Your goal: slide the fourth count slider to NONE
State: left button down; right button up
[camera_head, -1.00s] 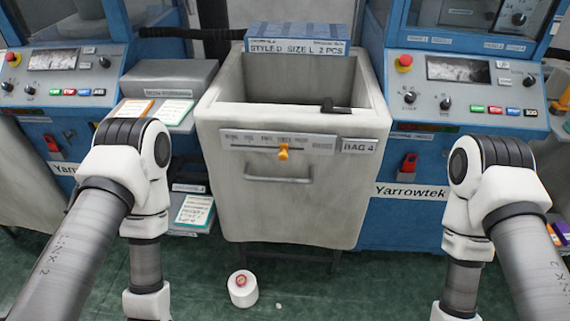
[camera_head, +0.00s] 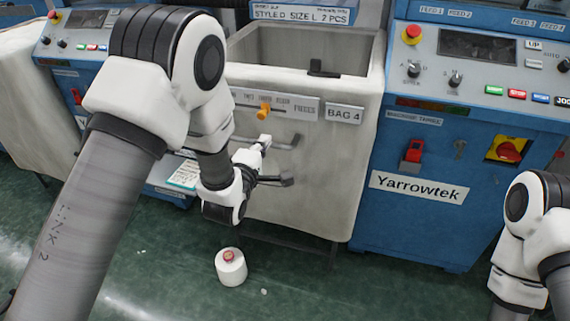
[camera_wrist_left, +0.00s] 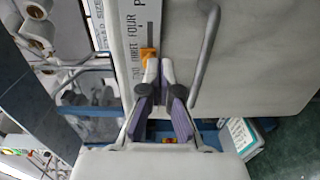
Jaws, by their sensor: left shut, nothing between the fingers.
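The fourth count slider is an orange knob (camera_head: 264,111) in a pale strip (camera_head: 302,107) on the front of the grey bin marked BAG 4. It also shows in the left wrist view (camera_wrist_left: 148,54), where it appears beside the word THREE. My left gripper (camera_head: 264,141) is just below the knob, in front of the bin. In the left wrist view its purple-grey fingers (camera_wrist_left: 160,72) are close together and empty, with their tips near the knob; I cannot tell whether they touch it. My left arm hides the strip's left end in the head view. My right gripper is out of view.
The bin's handle bar (camera_head: 285,144) is close beside my left gripper. A blue machine (camera_head: 400,215) with a red switch (camera_head: 414,151) stands to the right of the bin. A white cone or spool (camera_head: 230,267) stands on the green floor below.

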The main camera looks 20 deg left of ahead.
aim_at(278, 110)
pick_arm(q)
jog(key=w, duration=0.7)
jog(key=w+r, duration=0.1)
jog(key=w, duration=0.2)
jog(key=shift+w+a, duration=0.2)
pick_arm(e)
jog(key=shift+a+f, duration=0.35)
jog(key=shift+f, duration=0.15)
pick_arm(q)
jog(key=shift+w+a, duration=0.15)
jog(key=shift+a, duration=3.7)
jog(key=shift+w+a, duration=0.1)
jog(key=shift+a, duration=3.75)
jog(key=shift+d, duration=0.65)
jog(key=s+p, duration=0.1)
jog(key=s, duration=0.7)
jog(key=shift+a, duration=0.15)
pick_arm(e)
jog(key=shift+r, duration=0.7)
